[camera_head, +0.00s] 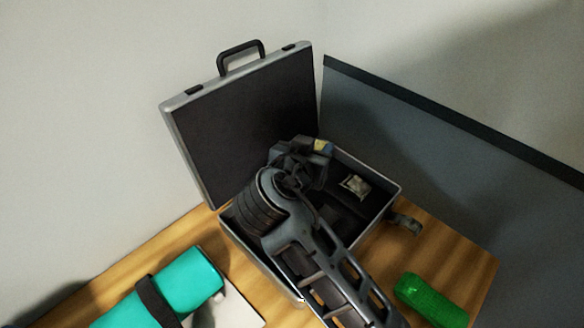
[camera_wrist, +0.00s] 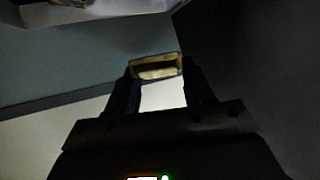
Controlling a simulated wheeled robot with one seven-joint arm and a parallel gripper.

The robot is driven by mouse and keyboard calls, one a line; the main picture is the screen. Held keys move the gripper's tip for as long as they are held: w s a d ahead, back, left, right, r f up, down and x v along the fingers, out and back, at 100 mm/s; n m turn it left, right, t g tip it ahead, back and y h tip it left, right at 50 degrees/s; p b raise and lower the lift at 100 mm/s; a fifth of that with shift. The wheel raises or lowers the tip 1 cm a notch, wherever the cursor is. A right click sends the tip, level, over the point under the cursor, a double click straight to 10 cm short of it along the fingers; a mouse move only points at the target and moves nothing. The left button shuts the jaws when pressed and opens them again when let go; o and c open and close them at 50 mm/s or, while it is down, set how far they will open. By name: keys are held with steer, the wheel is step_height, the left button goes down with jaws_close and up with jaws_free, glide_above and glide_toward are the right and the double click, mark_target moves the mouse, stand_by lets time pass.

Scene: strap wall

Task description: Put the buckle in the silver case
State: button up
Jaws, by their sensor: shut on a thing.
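The silver case (camera_head: 262,262) stands open on the wooden table, its dark-lined lid (camera_head: 240,120) tilted up at the back. My gripper (camera_head: 318,148) is above the open case, near the lid's right edge. It is shut on the buckle, a small brass-coloured rectangular frame that shows between the fingertips in the wrist view (camera_wrist: 156,66). A small yellow patch of the buckle (camera_head: 322,146) shows at the gripper in the head view. My arm hides much of the case's inside. I cannot tell how high the buckle is above the case floor.
A small pale silvery item (camera_head: 355,185) lies inside the case at right. A teal roll with a dark strap (camera_head: 190,285) lies at front left, beside a whitish flat thing (camera_head: 235,308). A green object (camera_head: 430,300) lies at front right. A grey panel (camera_head: 440,170) stands behind the table.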

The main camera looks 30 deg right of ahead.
steer(key=shift+w+a+f+b, duration=0.4)
steer(key=shift+a+f+b, duration=0.15)
steer(key=shift+f, duration=0.5)
steer(key=shift+w+a+f+b, duration=0.45)
steer(key=shift+f+b, duration=0.15)
steer(key=shift+f, duration=0.45)
steer(key=shift+w+a+f+b, duration=0.45)
steer(key=shift+f+b, duration=0.15)
steer(key=shift+f, duration=0.45)
steer(key=shift+f+b, duration=0.4)
steer(key=shift+b, duration=0.1)
steer(key=o, duration=0.9)
steer(key=shift+r, duration=0.1)
